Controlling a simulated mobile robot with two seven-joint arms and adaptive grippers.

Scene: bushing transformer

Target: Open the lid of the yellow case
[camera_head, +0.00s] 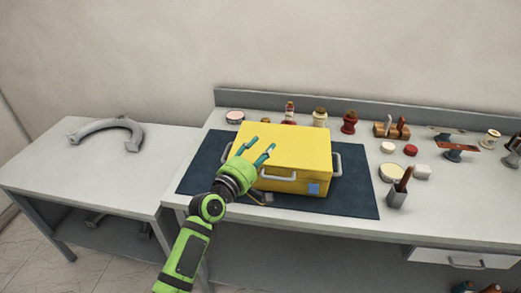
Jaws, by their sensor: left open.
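The yellow case (305,150) sits on a dark mat (350,205) on the workbench, and its lid is down. It has a grey handle on its right end, one on its front face and one partly visible at its left end, plus a blue square at the front right. My left gripper (259,150), green with teal fingers, is open over the left part of the case, its fingers apart and pointing toward the back. I cannot tell whether the fingers touch the case. My arm hides part of the case's front left corner. My right gripper is not in view.
Several small jars and bottles (349,122) stand behind the case. A lower table (60,170) at the left holds a grey curved part (107,128).

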